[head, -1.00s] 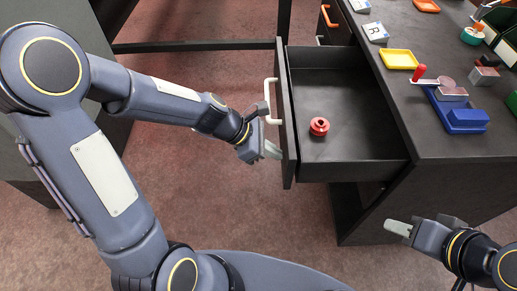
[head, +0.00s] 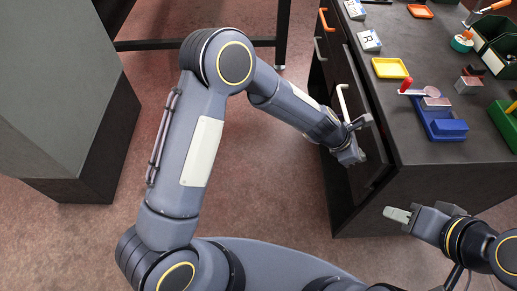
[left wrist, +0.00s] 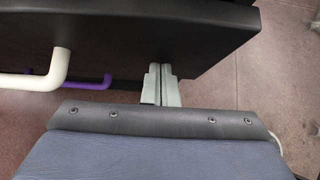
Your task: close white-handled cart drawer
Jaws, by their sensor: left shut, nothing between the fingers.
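The white-handled drawer (head: 350,80) sits in the side of the dark cart. Its inside no longer shows, and its front is close to the cart; I cannot tell whether it is fully flush. Its white handle (head: 342,102) also shows at left in the left wrist view (left wrist: 45,75). My left gripper (head: 358,157) is shut and empty, at the near end of the drawer front, to one side of the handle. In the left wrist view its fingertips (left wrist: 161,72) meet the dark drawer front (left wrist: 130,40). My right gripper (head: 398,214) hangs by the cart's near corner; its finger opening is unclear.
The cart top (head: 410,120) carries a yellow tray (head: 390,68), a blue block fixture (head: 445,128) and green bins (head: 497,45). An orange handle (head: 326,19) is farther along; a purple handle (left wrist: 90,83) shows below. A grey cabinet (head: 55,90) stands left, with open floor between.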

